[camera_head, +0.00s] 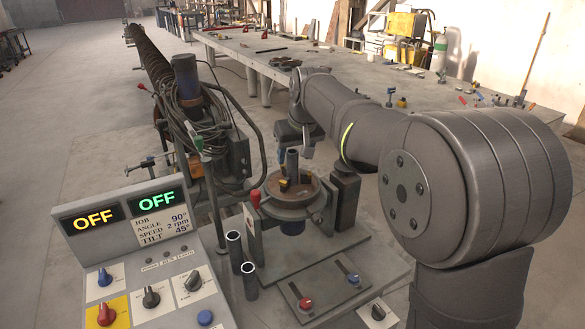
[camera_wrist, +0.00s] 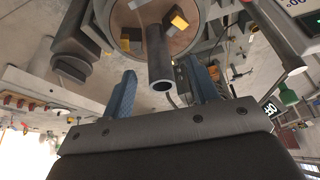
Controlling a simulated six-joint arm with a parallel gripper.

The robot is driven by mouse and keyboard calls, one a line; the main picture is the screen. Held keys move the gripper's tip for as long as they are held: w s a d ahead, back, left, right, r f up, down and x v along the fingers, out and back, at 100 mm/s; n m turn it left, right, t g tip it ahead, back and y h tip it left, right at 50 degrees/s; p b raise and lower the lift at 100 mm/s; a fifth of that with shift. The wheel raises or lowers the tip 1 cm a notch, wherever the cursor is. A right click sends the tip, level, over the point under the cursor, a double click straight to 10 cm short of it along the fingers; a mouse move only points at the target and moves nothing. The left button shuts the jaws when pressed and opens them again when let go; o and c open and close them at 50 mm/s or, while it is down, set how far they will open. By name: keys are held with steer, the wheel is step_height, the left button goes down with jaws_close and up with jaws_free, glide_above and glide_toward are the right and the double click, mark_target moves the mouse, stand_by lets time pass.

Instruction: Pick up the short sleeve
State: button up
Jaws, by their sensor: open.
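Two grey open-topped tubes stand by the control panel in the head view: one at the back (camera_head: 234,250) and a slightly shorter-looking one (camera_head: 249,282) in front. A third grey tube (camera_head: 292,163) stands upright on the round positioner table (camera_head: 310,188). It also shows in the wrist view (camera_wrist: 157,50), its open end toward me. I cannot tell for certain which tube is the short sleeve. My gripper (camera_wrist: 163,82) is open and empty, its blue fingers either side of that third tube in the picture, with gaps on both sides. In the head view its fingertips are partly hidden above the table.
Yellow blocks (camera_head: 284,184) sit on the positioner table beside the tube. The control panel (camera_head: 135,250) stands at the left front. A red-handled lever (camera_head: 255,198) rises at the table's left side. The long workbench (camera_head: 330,62) behind holds scattered tools.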

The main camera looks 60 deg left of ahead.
mark_target(292, 164)
steer(key=shift+a+x, duration=0.15)
steer(key=shift+x, duration=1.35)
steer(key=shift+a+x, duration=0.2)
steer(key=shift+x, duration=1.25)
steer(key=shift+w+r, duration=0.2)
jaws_close()
